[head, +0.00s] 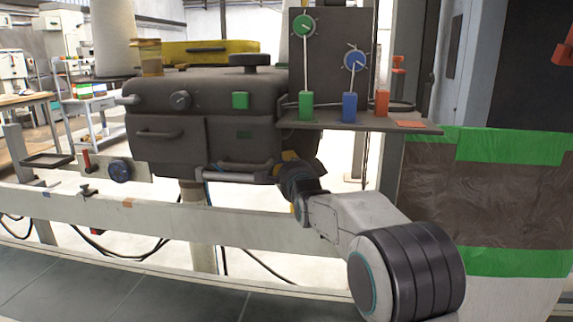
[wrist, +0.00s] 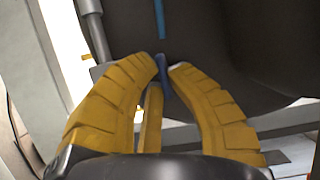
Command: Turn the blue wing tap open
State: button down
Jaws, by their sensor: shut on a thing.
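My gripper (head: 290,158) is in front of the lower right part of the dark machine body, reached from the right by my arm. Most of the tap is hidden by the fingers. In the head view the gripper and wrist cover the tap. A blue stripe (wrist: 159,18) runs on the dark surface beyond the fingertips.
The dark machine (head: 165,150) has a grey bar handle low at its front. A shelf (head: 280,124) above my gripper carries green, blue and red blocks. A pale rail (head: 130,212) crosses below. A blue round knob (head: 120,170) is at left. A brown-and-green bag (head: 480,190) stands at right.

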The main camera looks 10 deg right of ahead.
jog(key=shift+d+n+g+b, duration=0.1)
jog(key=shift+n+g+b, duration=0.4)
jog(key=shift+n, duration=0.8)
jog(key=c, duration=1.2)
grip_release()
jog(key=shift+s, duration=0.15)
jog(key=s+r, duration=0.1)
jog(key=s, duration=1)
jog(key=shift+s+r, duration=0.15)
jog(key=shift+s, duration=0.2)
